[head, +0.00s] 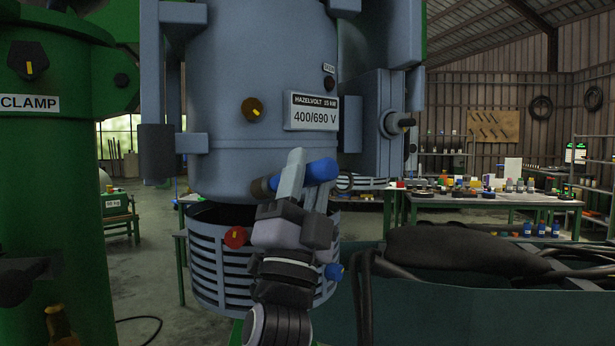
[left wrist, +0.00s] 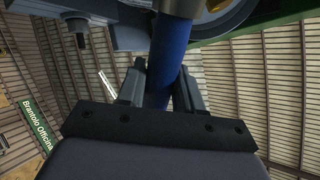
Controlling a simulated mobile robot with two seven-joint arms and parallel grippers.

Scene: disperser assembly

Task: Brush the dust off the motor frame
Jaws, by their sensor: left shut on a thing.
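The motor frame (head: 235,85) is a large blue-grey upright body with a "400/690 V" plate. I cannot make out dust on it. My left gripper (head: 306,178) is in front of its lower right part, shut on a blue handle (head: 322,170), apparently the brush. The handle lies nearly level, its dark brownish end (head: 261,188) pointing left near the frame's lower edge. I cannot tell whether it touches. In the left wrist view the blue handle (left wrist: 169,55) stands between the two fingers (left wrist: 163,85). My right gripper is out of view.
A slatted grey ring (head: 207,270) hangs below the frame. A green column (head: 60,200) labelled "CLAMP" stands close on the left. At right is a dark green bin edge (head: 440,300) with black cables (head: 455,250). Benches (head: 485,200) with bottles stand behind.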

